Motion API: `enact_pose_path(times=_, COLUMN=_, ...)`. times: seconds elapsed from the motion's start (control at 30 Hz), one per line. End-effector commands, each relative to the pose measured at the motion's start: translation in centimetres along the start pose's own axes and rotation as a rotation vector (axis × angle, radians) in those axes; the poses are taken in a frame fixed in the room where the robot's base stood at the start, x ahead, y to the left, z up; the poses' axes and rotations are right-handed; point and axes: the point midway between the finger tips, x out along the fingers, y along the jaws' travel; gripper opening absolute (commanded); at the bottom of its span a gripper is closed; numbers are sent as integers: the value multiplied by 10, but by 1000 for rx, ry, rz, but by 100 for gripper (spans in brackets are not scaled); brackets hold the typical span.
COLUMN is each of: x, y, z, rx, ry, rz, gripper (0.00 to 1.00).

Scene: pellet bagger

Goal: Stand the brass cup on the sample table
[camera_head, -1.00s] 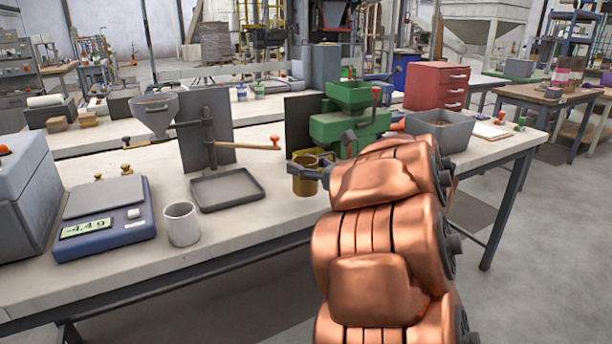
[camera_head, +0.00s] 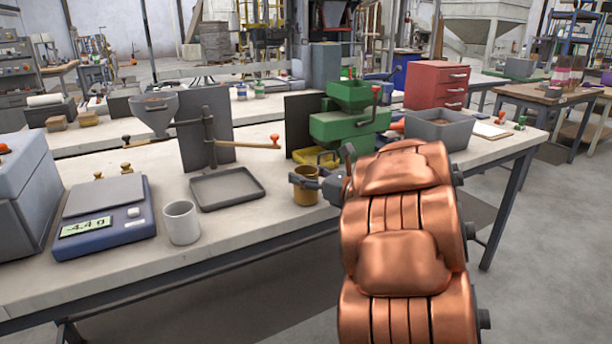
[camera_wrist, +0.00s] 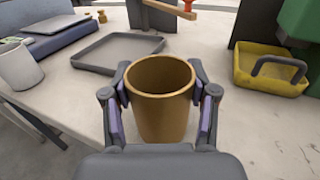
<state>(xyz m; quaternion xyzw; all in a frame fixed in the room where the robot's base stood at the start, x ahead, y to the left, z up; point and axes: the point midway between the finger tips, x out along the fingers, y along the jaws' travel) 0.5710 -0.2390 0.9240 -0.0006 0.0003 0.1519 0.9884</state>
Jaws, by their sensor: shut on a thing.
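The brass cup (camera_head: 305,186) is upright at the front of the pale sample table (camera_head: 262,219), just right of the grey tray. In the wrist view the cup (camera_wrist: 160,95) stands mouth up between both fingers of my gripper (camera_wrist: 161,112). The pads are shut on its sides. My gripper (camera_head: 325,181) reaches it from the right in the head view. Whether the cup's base touches the table or hangs slightly above it, I cannot tell.
A grey tray (camera_head: 228,188), a white cup (camera_head: 181,222) and a scale (camera_head: 104,216) are to the left. A yellow tray (camera_wrist: 272,69) and a green machine (camera_head: 348,125) are behind, to the right. A funnel stand (camera_head: 209,140) stands behind the tray. Bare tabletop surrounds the brass cup.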

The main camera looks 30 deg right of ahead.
Motion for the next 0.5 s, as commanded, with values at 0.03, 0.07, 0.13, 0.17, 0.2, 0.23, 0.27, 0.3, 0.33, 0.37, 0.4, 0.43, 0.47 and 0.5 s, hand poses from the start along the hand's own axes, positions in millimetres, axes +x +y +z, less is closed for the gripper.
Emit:
enact_pose_path(times=0.03, x=0, y=0, z=-2, rx=-1, ry=0, rz=0, gripper=22)
enact_pose_path(times=0.07, x=0, y=0, z=-2, rx=-1, ry=0, rz=0, gripper=22)
enact_pose_path(times=0.13, x=0, y=0, z=-3, rx=0, ry=0, rz=0, gripper=22)
enact_pose_path(times=0.17, x=0, y=0, z=-3, rx=0, ry=0, rz=0, gripper=59)
enact_pose_path(times=0.2, x=0, y=0, z=-2, rx=0, ry=0, rz=0, gripper=63)
enact_pose_path(times=0.23, x=0, y=0, z=-2, rx=1, ry=0, rz=0, gripper=66)
enact_pose_path(times=0.27, x=0, y=0, z=-2, rx=1, ry=0, rz=0, gripper=70)
enact_pose_path(times=0.3, x=0, y=0, z=-2, rx=1, ry=0, rz=0, gripper=74)
enact_pose_path(times=0.33, x=0, y=0, z=-2, rx=1, ry=0, rz=0, gripper=77)
enact_pose_path(times=0.37, x=0, y=0, z=-2, rx=1, ry=0, rz=0, gripper=80)
enact_pose_path(times=0.4, x=0, y=0, z=-2, rx=1, ry=0, rz=0, gripper=83)
enact_pose_path(times=0.43, x=0, y=0, z=-2, rx=1, ry=0, rz=0, gripper=83)
enact_pose_path(times=0.47, x=0, y=0, z=-2, rx=1, ry=0, rz=0, gripper=83)
enact_pose_path(times=0.5, x=0, y=0, z=-2, rx=1, ry=0, rz=0, gripper=83)
